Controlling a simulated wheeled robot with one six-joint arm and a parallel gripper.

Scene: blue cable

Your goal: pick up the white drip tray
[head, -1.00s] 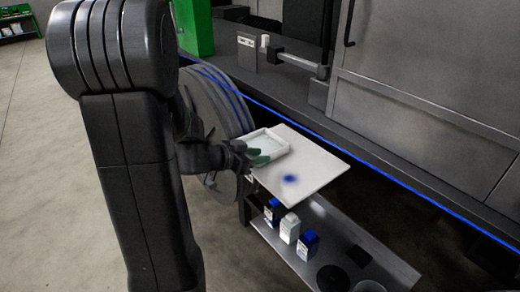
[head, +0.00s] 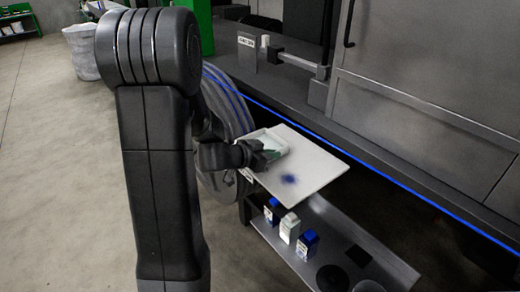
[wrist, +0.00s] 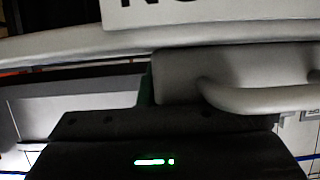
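The fingertips are hidden there.
Several small bottles (head: 290,227) stand on the lower shelf (head: 340,240). A large grey reel (head: 226,105) is behind my arm. A blue cable (head: 350,158) runs along the dark machine's edge. Open floor (head: 50,170) lies left.

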